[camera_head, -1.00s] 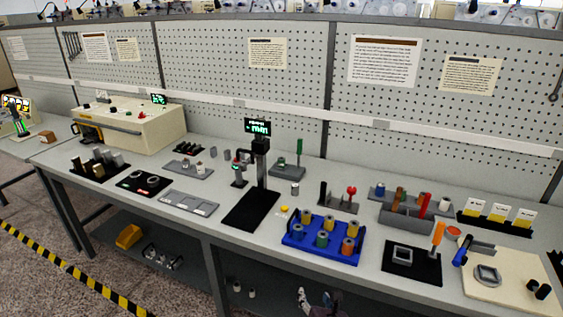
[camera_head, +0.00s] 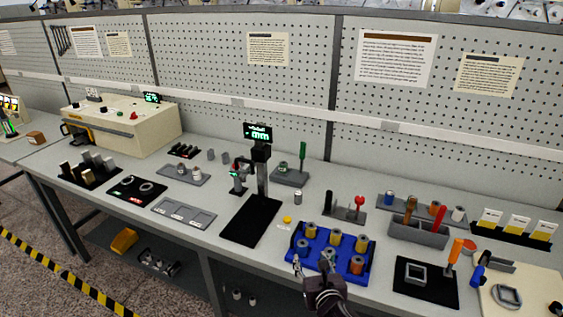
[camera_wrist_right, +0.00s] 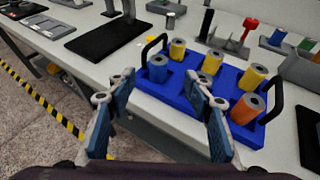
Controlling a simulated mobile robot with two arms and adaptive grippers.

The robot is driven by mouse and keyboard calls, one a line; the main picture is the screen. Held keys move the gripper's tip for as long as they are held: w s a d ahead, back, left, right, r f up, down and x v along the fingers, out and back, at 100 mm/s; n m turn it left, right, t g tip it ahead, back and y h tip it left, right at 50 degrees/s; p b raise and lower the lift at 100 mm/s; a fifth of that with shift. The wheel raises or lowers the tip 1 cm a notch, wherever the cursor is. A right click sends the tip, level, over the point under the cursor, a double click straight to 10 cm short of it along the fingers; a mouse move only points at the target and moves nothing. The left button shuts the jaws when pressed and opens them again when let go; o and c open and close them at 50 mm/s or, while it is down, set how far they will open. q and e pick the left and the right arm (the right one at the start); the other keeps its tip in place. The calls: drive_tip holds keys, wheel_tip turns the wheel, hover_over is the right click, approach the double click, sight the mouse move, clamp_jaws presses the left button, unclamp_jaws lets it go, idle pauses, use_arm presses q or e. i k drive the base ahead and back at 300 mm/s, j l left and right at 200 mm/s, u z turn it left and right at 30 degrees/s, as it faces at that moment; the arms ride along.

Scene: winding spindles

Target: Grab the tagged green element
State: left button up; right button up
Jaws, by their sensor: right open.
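A blue tray (camera_head: 290,250) with several wound spindles stands near the front edge of the bench. A green spindle (camera_head: 328,253) is in its front row, partly hidden by my right gripper. Beside it are a blue spindle (camera_head: 303,246) and an orange spindle (camera_head: 357,264); yellow spindles (camera_head: 335,239) form the back row. I cannot make out a tag. My right gripper (camera_head: 311,267) is open and empty at the tray's front side. In the wrist view its fingers (camera_wrist_right: 162,86) are spread before the tray (camera_wrist_right: 181,101), and the right finger hides the front middle place.
The tray has dark handles (camera_wrist_right: 275,103) at its ends. A black-based measuring stand (camera_head: 252,220) is to the left. A black mat (camera_head: 425,292) and a grey tool holder (camera_head: 417,232) are to the right. A green-handled tool (camera_head: 302,156) stands behind.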

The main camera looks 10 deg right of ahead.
sight(283, 165)
drive_tip(key=i+l, duration=0.1)
drive_tip(key=i, duration=1.5)
